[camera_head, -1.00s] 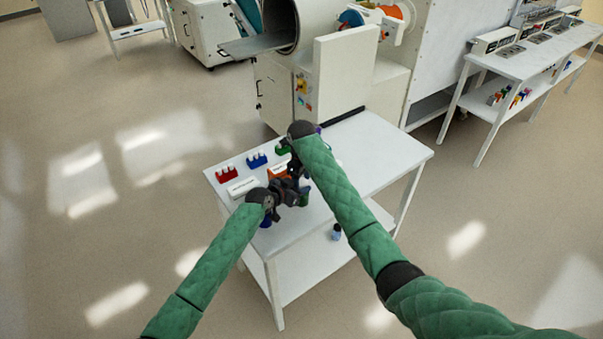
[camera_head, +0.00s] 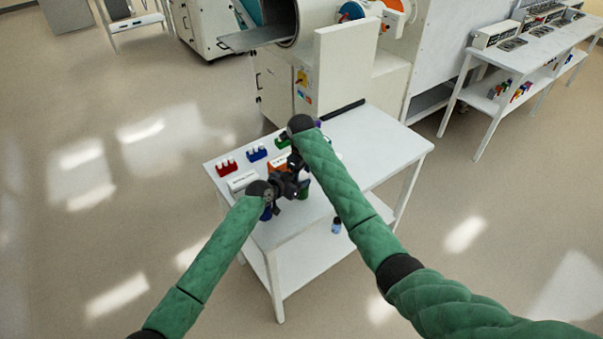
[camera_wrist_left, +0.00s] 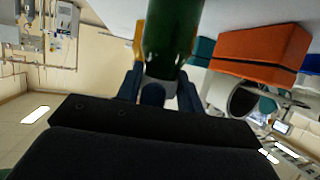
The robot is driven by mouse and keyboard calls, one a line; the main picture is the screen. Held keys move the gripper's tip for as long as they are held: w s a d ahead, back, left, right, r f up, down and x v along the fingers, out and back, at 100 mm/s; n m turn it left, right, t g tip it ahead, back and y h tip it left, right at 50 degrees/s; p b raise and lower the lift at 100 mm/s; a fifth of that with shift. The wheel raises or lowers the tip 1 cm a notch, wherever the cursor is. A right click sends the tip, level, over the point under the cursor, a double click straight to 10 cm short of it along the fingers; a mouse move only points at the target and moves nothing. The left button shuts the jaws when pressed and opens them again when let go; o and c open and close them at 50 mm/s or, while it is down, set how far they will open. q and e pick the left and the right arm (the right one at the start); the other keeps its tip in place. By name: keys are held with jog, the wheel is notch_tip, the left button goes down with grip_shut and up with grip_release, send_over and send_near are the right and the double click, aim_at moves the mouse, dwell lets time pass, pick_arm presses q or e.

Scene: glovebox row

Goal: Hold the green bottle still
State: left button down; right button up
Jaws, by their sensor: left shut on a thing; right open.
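The green bottle (camera_wrist_left: 172,30) fills the top middle of the left wrist view, between two dark fingers. In the head view a small part of the green bottle (camera_head: 304,190) shows beside my left gripper (camera_head: 295,188). My left gripper is shut on the bottle, over the front part of the white table. My right gripper (camera_head: 294,162) is open and comes down just behind and above the left one. The arms hide much of the bottle, and I cannot tell from the frames whether the right fingers touch it.
A red rack (camera_head: 227,168), a blue rack (camera_head: 257,154) and a white labelled box (camera_head: 241,182) stand on the table's left side. An orange block (camera_wrist_left: 260,50) is close to the bottle. A blue item (camera_head: 266,213) is under my left wrist. The table's right side (camera_head: 385,150) is clear.

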jog(key=shift+r, duration=2.3)
pick_arm(q)
jog(key=c, duration=0.8)
grip_release()
pick_arm(e)
jog(key=shift+f, duration=0.15)
